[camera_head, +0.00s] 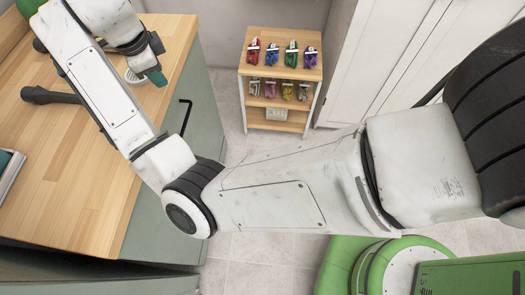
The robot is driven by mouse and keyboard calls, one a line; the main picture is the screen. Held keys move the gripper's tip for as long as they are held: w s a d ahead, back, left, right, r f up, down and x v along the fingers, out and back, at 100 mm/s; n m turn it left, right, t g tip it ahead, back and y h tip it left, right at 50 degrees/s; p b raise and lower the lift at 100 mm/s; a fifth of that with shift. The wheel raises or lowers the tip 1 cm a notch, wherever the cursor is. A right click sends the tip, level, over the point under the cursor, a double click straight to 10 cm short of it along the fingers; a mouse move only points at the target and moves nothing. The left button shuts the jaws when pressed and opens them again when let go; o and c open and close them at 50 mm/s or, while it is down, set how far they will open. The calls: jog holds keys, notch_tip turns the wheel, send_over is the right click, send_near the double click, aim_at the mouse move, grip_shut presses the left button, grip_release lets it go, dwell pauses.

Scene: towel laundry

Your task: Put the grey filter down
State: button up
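My gripper (153,76) is over the right part of the wooden counter, its teal fingertip pointing down. Only one fingertip shows clearly, so I cannot tell whether it is open or shut. A small white round rim (134,77) shows right beside the fingertip, partly hidden by my arm; I cannot tell whether the gripper touches it. A dark grey long-handled object (48,96) lies on the counter to the left, its right end meeting my arm's outline. No thing is clearly recognisable as the grey filter.
The wooden counter (88,190) has free room in front. A book-like object (9,170) lies at its left edge. A green cabinet with a black handle (185,116) is below. A small shelf (284,65) with several coloured items stands at the back, beside white doors (400,55).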

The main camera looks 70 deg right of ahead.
jog(key=s+d+f+n+h, duration=0.1)
jog(key=s+d+f+n, duration=0.1)
jog(key=s+f+n, duration=0.5)
jog(key=s+d+f+n, duration=0.3)
jog(key=s+f+n, duration=0.2)
jog(key=s+n, duration=0.25)
jog(key=s+a+f+n+y, duration=0.1)
jog(key=s+a+f+n, duration=0.3)
jog(key=s, duration=0.5)
jog(key=s+a+f+n+y, duration=0.2)
jog(key=s+a+f+n, duration=0.2)
jog(key=s+a+n, duration=0.2)
jog(key=s+n, duration=0.1)
jog(key=s, duration=0.1)
jog(key=shift+s, duration=0.4)
